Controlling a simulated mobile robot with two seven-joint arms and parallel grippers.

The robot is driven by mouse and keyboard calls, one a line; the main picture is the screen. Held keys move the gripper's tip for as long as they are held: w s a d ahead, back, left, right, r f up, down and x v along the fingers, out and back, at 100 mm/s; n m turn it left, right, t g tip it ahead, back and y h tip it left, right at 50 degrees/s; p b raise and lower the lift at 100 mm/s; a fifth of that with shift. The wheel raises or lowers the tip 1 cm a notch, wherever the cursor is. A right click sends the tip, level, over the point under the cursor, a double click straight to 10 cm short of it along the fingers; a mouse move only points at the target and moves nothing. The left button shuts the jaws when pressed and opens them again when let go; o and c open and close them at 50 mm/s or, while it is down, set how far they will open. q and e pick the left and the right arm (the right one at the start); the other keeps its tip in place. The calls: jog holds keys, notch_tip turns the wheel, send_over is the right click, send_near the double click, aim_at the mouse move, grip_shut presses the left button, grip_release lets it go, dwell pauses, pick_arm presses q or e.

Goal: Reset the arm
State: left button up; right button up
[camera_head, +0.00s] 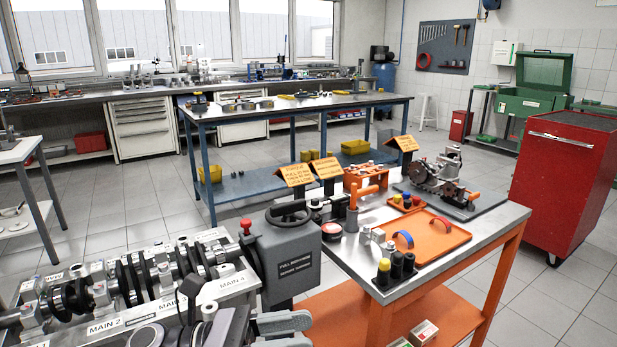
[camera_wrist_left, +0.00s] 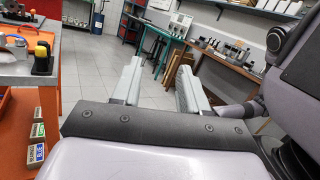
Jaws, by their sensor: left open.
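My left gripper (camera_head: 296,331) is at the bottom of the head view, in front of the engine block and the grey pull-down box. Its two grey fingers point right. In the left wrist view the left gripper (camera_wrist_left: 160,86) shows both fingers apart, with only floor and distant benches seen between them. Nothing is held in it. My right gripper is not in view.
The engine block with its crankshaft (camera_head: 132,284) is at lower left. A grey box (camera_head: 290,254) with a black handwheel stands beside it. The orange-framed bench (camera_head: 337,250) holds an orange tray (camera_head: 437,238). A red cabinet (camera_head: 560,180) stands at right.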

pick_arm(q)
jog(key=w+a+f+n+t+y+p, duration=0.1)
jog(key=a+f+n+t+y, duration=0.3)
jog(key=n, duration=0.7)
jog(key=a+f+n+t+y, duration=0.3)
jog(key=n+t, duration=0.4)
jog(key=n, duration=0.4)
jog(key=w+a+f+n+t+y+p, duration=0.1)
jog(key=a+f+n+t+y, duration=0.3)
jog(key=n, duration=0.7)
jog(key=s+a+f+n+g+y, duration=0.2)
jog(key=s+a+f+n+y, duration=0.1)
jog(key=s+f+n, duration=0.4)
jog(key=s+a+f+n+g+y+p, duration=0.1)
jog(key=s+a+f+n+g+y, duration=0.2)
jog(key=s+f+n, duration=0.4)
jog(key=shift+s+a+f+n+y+p, duration=0.25)
jog(key=shift+a+f+n+y, duration=0.2)
jog(key=shift+f+n, duration=0.6)
